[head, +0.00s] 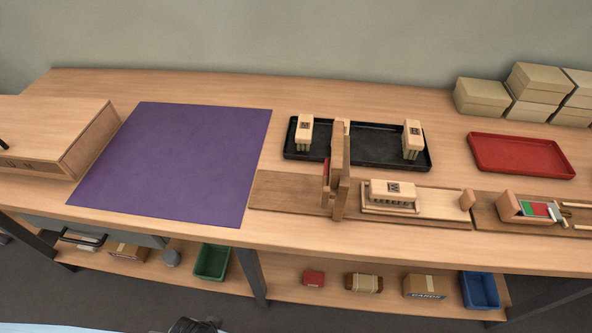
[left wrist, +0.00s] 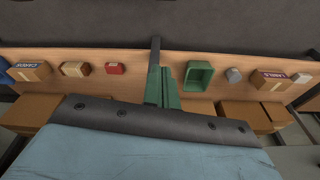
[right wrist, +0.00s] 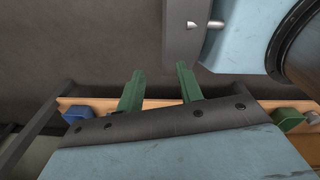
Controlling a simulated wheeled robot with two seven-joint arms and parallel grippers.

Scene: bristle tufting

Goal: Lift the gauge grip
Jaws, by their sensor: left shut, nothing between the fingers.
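An upright wooden gauge (head: 341,185) stands across a long brown base board (head: 285,193) on the bench, with a red part on its left side. I cannot tell for sure which piece is its grip. A wooden block with dark bristles (head: 392,192) sits on a pale slide right of the upright. My left gripper (left wrist: 162,86) has its green fingers together, with nothing between them. My right gripper (right wrist: 159,85) has its green fingers apart and empty. Both wrist views show them away from the bench-top objects, by the lower shelf and floor.
A red tray (head: 522,154) and stacked boxes (head: 530,95) are at the right. A wooden fixture (head: 510,208) with red and green pieces sits right. A purple mat (head: 175,160) is bare. A wooden box (head: 90,145) stands left.

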